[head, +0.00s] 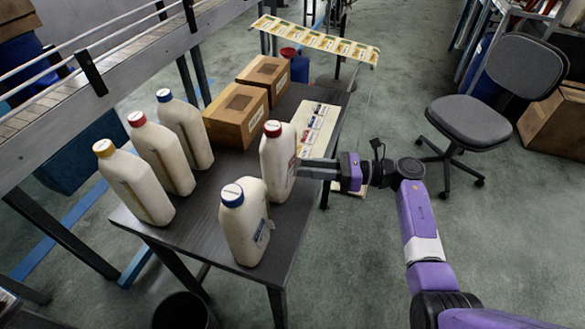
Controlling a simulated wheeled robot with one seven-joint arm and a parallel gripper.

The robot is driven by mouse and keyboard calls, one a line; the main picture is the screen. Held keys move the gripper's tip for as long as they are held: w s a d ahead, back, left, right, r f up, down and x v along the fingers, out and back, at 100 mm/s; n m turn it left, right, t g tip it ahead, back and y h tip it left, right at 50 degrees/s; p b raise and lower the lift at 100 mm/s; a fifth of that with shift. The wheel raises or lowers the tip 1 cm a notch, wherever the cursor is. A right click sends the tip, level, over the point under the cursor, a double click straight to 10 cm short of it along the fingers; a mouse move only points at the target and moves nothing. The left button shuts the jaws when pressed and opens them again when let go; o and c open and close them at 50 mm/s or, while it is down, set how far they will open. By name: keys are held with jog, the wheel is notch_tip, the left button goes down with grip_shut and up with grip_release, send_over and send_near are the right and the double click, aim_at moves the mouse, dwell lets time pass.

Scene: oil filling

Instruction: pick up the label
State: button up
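Small labels (315,122) in red, blue and dark print lie in a row on a pale sheet (327,108) at the right side of the dark table. A strip of yellow and white labels (315,40) hangs at the far end. My gripper (303,166) points left over the table's right edge, just in front of the pale sheet. Its tips are close to a white bottle with a red cap (278,165); I cannot tell whether they touch. The fingers are seen side-on and too small to tell open from shut, or whether they hold anything.
A white bottle with a blue cap (245,222) stands at the table's front right. Several more capped bottles (160,155) stand at the left. Two cardboard boxes (237,115) are behind them. A conveyor runs along the left. An office chair (470,120) is at the right; floor between is clear.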

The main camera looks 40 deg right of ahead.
grip_shut()
jog(key=shift+r, duration=0.1)
notch_tip(320, 180, up, 20)
dwell(0.8)
jog(key=s+d+r, duration=0.2)
jog(key=s+d, duration=0.2)
jog(key=s, duration=0.1)
jog(key=shift+s+d+r, duration=0.2)
jog(key=shift+d+r, duration=0.05)
jog(key=shift+r, duration=0.1)
dwell(1.0)
